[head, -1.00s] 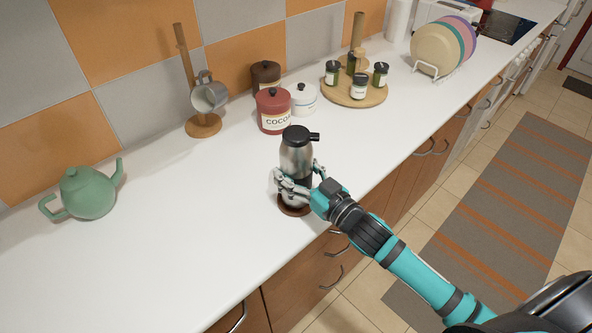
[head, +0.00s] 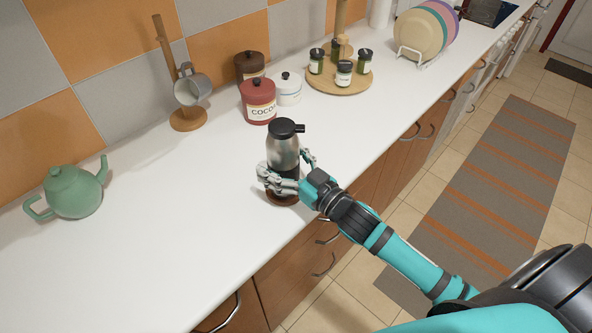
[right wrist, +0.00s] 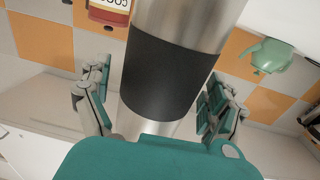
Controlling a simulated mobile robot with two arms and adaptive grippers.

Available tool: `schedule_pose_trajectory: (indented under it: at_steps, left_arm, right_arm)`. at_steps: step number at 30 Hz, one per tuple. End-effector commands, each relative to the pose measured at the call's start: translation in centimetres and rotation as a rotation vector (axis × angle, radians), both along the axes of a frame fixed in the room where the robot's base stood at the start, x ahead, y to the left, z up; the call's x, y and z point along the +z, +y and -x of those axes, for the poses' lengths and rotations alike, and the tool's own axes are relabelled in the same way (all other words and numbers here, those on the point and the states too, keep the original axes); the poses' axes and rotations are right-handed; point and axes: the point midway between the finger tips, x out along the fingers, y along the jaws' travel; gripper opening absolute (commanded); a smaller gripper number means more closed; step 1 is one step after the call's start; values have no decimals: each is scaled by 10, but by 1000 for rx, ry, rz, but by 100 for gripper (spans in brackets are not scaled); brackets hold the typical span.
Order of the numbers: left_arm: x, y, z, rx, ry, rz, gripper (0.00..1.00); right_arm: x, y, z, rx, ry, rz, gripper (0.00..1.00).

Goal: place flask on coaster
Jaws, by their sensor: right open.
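The flask (head: 284,150) is a steel vessel with a black lid and a black band, upright near the counter's front edge. Its steel body and black band (right wrist: 168,75) fill the middle of the right wrist view. The brown round coaster (head: 282,199) shows under the flask's base, partly hidden by my right gripper. My right gripper (head: 286,179) is around the lower part of the flask, one finger on each side. In the right wrist view its fingers (right wrist: 158,105) stand apart from the flask with gaps on both sides. My left gripper is not in view.
A green teapot (head: 72,192) stands at the left, and a mug stand (head: 188,119) at the back. Red (head: 258,104), brown and white canisters stand behind the flask. A wooden turntable (head: 340,84) with spice jars is farther back. The counter between teapot and flask is clear.

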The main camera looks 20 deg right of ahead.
Motion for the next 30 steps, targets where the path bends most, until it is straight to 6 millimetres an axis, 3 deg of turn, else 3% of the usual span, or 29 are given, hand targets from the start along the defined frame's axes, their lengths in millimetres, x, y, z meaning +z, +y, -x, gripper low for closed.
schedule_pose_trajectory:
  at_steps: [15,21,30]
  left_arm:
    - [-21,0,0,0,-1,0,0]
    - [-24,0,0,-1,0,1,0]
    - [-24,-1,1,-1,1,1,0]
  right_arm:
    - [-4,-33,92,0,5,1,92]
    - [-2,-40,108,0,2,1,92]
    - [-1,-41,111,0,1,0,92]
